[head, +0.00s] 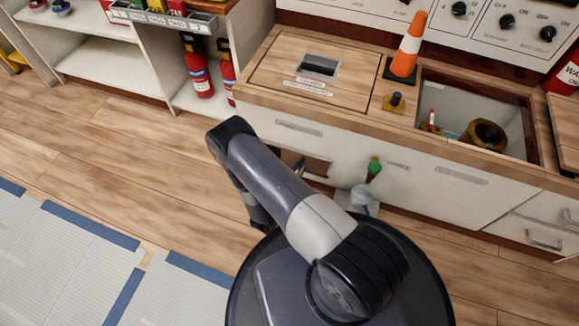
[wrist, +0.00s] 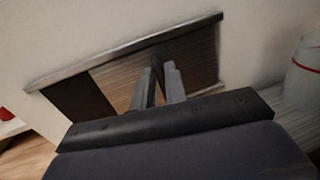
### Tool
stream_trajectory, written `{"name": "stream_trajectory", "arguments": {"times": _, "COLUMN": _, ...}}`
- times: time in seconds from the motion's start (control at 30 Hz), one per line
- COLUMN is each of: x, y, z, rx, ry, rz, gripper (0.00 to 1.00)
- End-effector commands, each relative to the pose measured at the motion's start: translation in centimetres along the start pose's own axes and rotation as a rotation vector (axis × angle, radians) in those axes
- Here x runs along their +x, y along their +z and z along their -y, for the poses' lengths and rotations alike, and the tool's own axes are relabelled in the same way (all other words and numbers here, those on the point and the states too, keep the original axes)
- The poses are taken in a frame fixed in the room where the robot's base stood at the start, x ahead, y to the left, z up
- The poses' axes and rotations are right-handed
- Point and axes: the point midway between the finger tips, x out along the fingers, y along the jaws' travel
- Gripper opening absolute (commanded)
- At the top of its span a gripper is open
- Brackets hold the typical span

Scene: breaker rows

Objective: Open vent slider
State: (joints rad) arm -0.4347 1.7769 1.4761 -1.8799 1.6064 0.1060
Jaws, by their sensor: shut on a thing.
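The vent (wrist: 125,47) is a long framed slot low in a pale wall, tilted in the wrist view. Its left part is a dark opening (wrist: 78,98). A brownish slatted panel (wrist: 198,62) covers the middle and right part. A small dark upright tab (wrist: 157,69) stands out from the panel. My gripper (wrist: 158,84) is at the panel with its fingers around the tab, shut on it. In the head view part of the vent (head: 316,167) shows low on the cabinet front; my arm hides the rest and the gripper.
The cabinet (head: 300,135) has a wooden top with an orange cone (head: 409,48) and an open bin (head: 465,88). A green-topped thing (head: 374,167) sticks out right of the vent. A clear container (wrist: 306,62) is at the right in the wrist view. Fire extinguishers (head: 198,70) stand left.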

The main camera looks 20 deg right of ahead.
Motion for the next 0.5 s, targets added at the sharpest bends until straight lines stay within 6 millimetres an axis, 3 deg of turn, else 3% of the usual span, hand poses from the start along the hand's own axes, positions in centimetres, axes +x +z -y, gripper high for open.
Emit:
{"name": "stream_trajectory", "arguments": {"times": 0.33, "x": 0.07, "y": -0.04, "z": 0.58, "rx": 0.0, "ry": -0.001, "rz": -0.002, "gripper": 0.0}}
{"name": "stream_trajectory", "arguments": {"times": 0.37, "x": 0.07, "y": -0.04, "z": 0.58, "rx": 0.0, "ry": -0.001, "rz": -0.002, "gripper": 0.14}}
{"name": "stream_trajectory", "arguments": {"times": 0.5, "x": 0.07, "y": -0.04, "z": 0.56, "rx": 0.0, "ry": -0.001, "rz": -0.002, "gripper": 0.25}}
